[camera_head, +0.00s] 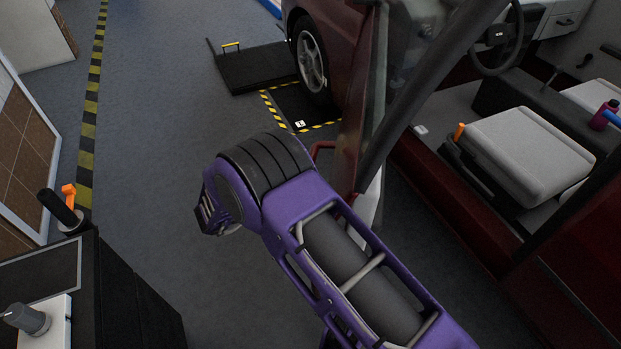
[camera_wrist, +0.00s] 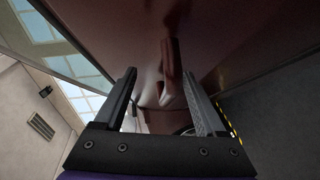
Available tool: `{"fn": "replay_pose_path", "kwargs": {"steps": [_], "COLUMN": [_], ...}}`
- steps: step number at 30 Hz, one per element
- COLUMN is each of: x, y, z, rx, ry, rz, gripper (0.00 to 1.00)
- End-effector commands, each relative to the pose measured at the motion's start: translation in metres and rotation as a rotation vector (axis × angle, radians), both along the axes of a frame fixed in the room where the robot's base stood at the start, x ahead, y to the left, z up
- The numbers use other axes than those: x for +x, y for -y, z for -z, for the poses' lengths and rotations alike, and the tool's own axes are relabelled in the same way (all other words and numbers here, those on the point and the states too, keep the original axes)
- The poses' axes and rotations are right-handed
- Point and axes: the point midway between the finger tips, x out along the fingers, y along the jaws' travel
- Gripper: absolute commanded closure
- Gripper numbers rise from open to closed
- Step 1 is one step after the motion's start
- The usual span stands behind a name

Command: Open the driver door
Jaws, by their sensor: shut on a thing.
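The dark red driver door (camera_head: 352,150) stands swung out from the vehicle in the head view, seen nearly edge-on, with the cab interior exposed beside it. Its red outer panel fills the upper middle of the wrist view (camera_wrist: 110,30). A reddish door handle (camera_wrist: 172,70) runs down between the two fingers of my gripper (camera_wrist: 160,74). My gripper is shut on this handle, with the fingers some way apart; the exact contact is hard to see. In the head view my purple arm reaches toward the door's outer side, and the fingertips cannot be made out.
The cab holds a grey seat (camera_head: 530,150) and a steering wheel (camera_head: 497,38). A front wheel (camera_head: 312,62) stands by a black-and-yellow-edged plate. A dark cart (camera_head: 95,290) with a knob is at lower left. Grey floor left of my arm is clear.

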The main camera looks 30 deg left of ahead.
Motion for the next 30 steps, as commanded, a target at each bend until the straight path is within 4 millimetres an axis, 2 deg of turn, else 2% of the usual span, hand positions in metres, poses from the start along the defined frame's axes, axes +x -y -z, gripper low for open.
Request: {"fn": "replay_pose_path", "kwargs": {"steps": [30], "x": [-0.065], "y": [-0.031], "z": [-0.011], "rx": [0.001], "ry": [0.002], "rz": [-0.002], "gripper": [0.42]}}
